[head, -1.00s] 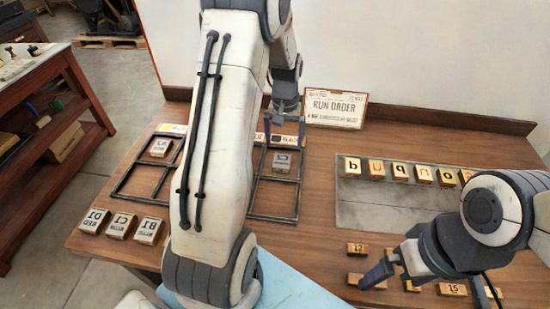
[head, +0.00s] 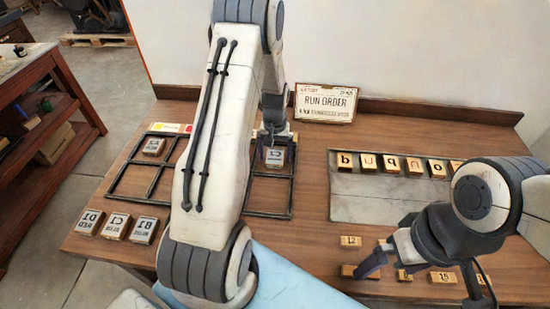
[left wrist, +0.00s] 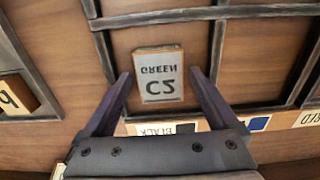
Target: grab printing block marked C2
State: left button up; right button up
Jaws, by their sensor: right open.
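The printing block marked C2 (head: 275,157) is a light block with a grey face in a compartment of the right-hand dark frame. In the left wrist view the C2 block (left wrist: 158,75) shows its face reading GREEN C2 upside down. My left gripper (head: 270,145) is right at the block's far side. In the left wrist view my left gripper (left wrist: 160,78) is open, with its fingertips either side of the block's near part and gaps on both sides. Contact cannot be seen. My right gripper (head: 375,262) is open and empty over the right part of the table.
Blocks D1 (head: 89,222), C1 (head: 116,226) and B1 (head: 144,230) lie at the front left. Another block (head: 153,146) sits in the left frame (head: 130,178). A RUN ORDER sign (head: 326,102) stands behind. Letter blocks (head: 390,164) line a grey tray (head: 380,205); numbered blocks (head: 350,241) lie nearer.

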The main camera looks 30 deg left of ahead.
pick_arm(q)
jog(key=c, duration=1.2)
jog(key=shift+o, duration=0.2)
jog(key=shift+r, duration=0.15)
